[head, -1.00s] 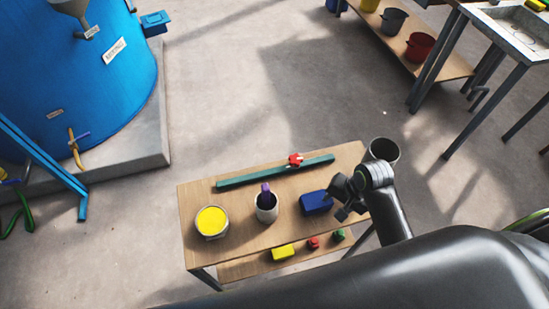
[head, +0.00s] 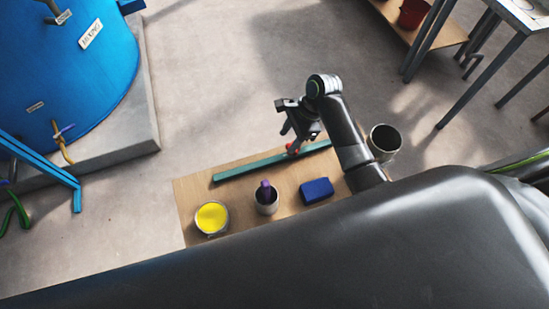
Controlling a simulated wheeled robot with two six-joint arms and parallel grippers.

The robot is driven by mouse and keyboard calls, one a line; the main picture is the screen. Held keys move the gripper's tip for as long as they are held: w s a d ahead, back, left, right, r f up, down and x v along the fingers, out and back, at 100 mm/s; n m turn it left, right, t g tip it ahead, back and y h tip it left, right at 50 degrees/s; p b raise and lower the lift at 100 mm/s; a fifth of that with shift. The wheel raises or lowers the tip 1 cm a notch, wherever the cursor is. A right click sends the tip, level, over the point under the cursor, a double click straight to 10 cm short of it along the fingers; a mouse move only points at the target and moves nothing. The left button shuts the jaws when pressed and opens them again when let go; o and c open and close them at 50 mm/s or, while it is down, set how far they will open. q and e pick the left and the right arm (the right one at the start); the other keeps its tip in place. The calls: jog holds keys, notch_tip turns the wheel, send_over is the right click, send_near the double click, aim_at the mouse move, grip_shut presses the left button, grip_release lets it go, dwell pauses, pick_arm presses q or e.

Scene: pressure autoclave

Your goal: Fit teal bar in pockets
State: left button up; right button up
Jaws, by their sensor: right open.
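The teal bar (head: 248,169) lies lengthwise along the far side of the small wooden table (head: 200,187). A red piece (head: 291,152) sits on the bar toward its right part and is partly hidden by my gripper. My right gripper (head: 290,140) is open, above the bar at the red piece. I cannot tell whether its fingers touch anything. My left gripper is not in view. No pockets can be made out in this view.
On the table stand a can of yellow paint (head: 212,217), a cup with a purple item (head: 266,198) and a blue block (head: 316,190). A grey metal bin (head: 384,142) is at the right. A large blue tank (head: 70,70) stands at the upper left. Floor beyond the table is clear.

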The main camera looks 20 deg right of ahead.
aim_at(276, 158)
jog(key=shift+x, duration=5.15)
jog(key=shift+w+d, duration=0.1)
grip_shut()
